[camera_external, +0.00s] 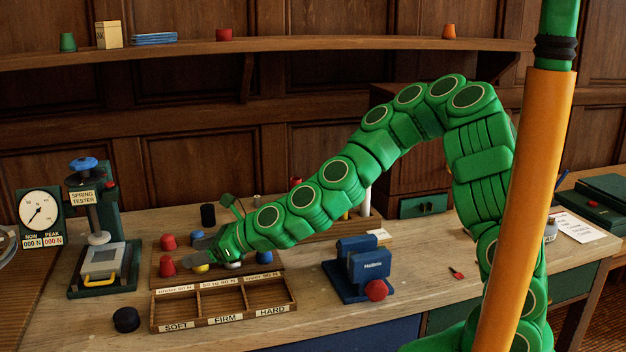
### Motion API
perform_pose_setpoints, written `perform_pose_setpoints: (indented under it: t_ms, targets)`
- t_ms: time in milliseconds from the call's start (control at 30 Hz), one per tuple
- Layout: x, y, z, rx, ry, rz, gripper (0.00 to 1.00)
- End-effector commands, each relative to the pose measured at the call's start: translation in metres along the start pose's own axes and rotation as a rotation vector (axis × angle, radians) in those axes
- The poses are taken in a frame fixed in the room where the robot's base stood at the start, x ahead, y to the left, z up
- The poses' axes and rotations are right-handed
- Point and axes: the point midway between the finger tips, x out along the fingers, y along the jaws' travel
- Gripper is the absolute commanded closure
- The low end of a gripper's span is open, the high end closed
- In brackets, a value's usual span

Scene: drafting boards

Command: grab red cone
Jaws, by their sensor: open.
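Two small red cone-shaped pieces stand on a wooden board at the left of the workbench: a rear red cone (168,242) and a front red cone (166,266). My gripper (200,250) is low over the board, just right of them, and points left. It is open; no red cone shows between its fingers. A yellow piece (201,267) sits just below the fingers, partly hidden. The gap between the fingers is too small to make out clearly.
A three-compartment tray (222,318) labelled SOFT, FIRM, HARD lies in front. The spring tester (104,235) stands left and a black round piece (126,320) lies near it. A blue device (358,268) with a red knob stands right. A dark cylinder (208,215) stands behind.

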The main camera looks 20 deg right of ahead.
Motion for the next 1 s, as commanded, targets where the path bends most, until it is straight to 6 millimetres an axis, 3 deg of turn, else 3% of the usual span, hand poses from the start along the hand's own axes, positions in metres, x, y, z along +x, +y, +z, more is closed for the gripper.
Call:
perform_pose_setpoints:
  t_ms: [467, 800, 1000]
  targets:
    - [0.027, -0.001, 0.001, -0.003, 0.001, 0.001, 0.35]
    - [0.062, -0.007, 0.001, -0.003, 0.003, 0.000, 0.35]
    - [0.073, -0.008, 0.002, -0.002, 0.000, -0.001, 0.35]
